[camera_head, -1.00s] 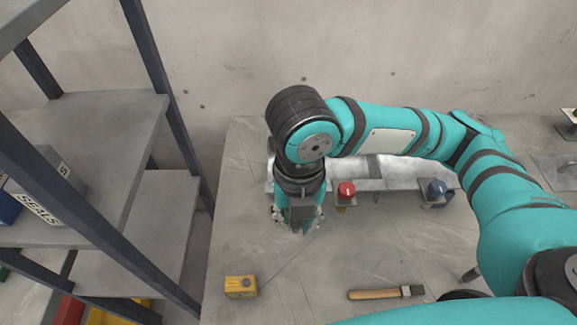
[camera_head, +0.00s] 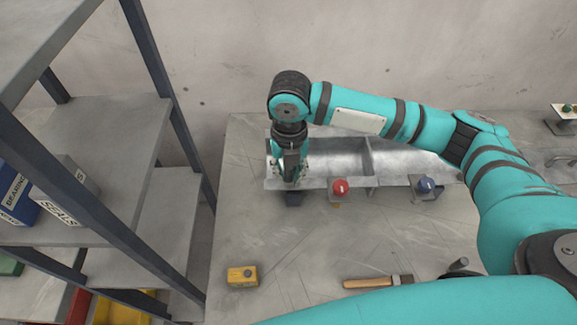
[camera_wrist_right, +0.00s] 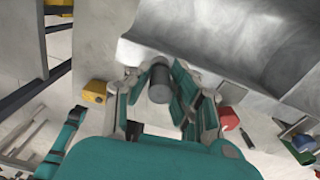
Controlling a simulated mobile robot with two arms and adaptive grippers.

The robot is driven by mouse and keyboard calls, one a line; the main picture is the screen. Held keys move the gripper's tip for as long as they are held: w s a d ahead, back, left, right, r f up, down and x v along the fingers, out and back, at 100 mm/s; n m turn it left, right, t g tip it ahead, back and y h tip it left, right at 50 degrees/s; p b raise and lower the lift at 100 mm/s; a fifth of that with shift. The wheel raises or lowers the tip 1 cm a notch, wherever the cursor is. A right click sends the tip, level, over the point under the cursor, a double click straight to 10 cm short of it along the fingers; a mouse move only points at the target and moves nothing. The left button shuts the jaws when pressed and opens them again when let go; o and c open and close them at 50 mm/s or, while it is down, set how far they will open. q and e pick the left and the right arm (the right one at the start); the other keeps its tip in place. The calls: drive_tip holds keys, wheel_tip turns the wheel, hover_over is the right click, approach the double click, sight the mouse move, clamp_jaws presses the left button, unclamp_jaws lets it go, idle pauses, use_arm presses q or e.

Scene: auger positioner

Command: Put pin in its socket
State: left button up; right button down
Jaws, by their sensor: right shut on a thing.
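My right gripper (camera_head: 289,178) points down at the left end of the metal trough. In the right wrist view its fingers (camera_wrist_right: 160,90) are closed around a dark grey cylindrical pin (camera_wrist_right: 159,83). In the head view the fingers hide the pin. A small dark bracket (camera_head: 294,199), which looks like the socket, sits at the trough's front edge just below the gripper. I cannot tell whether the pin touches it. My left gripper is not in view.
The metal trough (camera_head: 410,168) runs along the back of the table. Red (camera_head: 340,187) and blue (camera_head: 426,185) knobs stand on brackets along its front. A yellow box (camera_head: 242,276) and a wooden-handled tool (camera_head: 375,282) lie in front. A shelf (camera_head: 110,130) stands left. The middle table is clear.

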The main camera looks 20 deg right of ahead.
drive_tip(key=shift+f, duration=0.2)
drive_tip(key=shift+s+f, duration=0.15)
drive_tip(key=shift+f, duration=0.1)
drive_tip(key=shift+s+f, duration=0.2)
drive_tip(key=shift+f, duration=0.05)
drive_tip(key=c, duration=1.5)
unclamp_jaws()
drive_tip(key=o, duration=0.3)
drive_tip(key=shift+w+f, duration=0.2)
drive_tip(key=shift+w, duration=0.05)
drive_tip(key=shift+r, duration=0.1)
drive_tip(key=shift+r, duration=0.25)
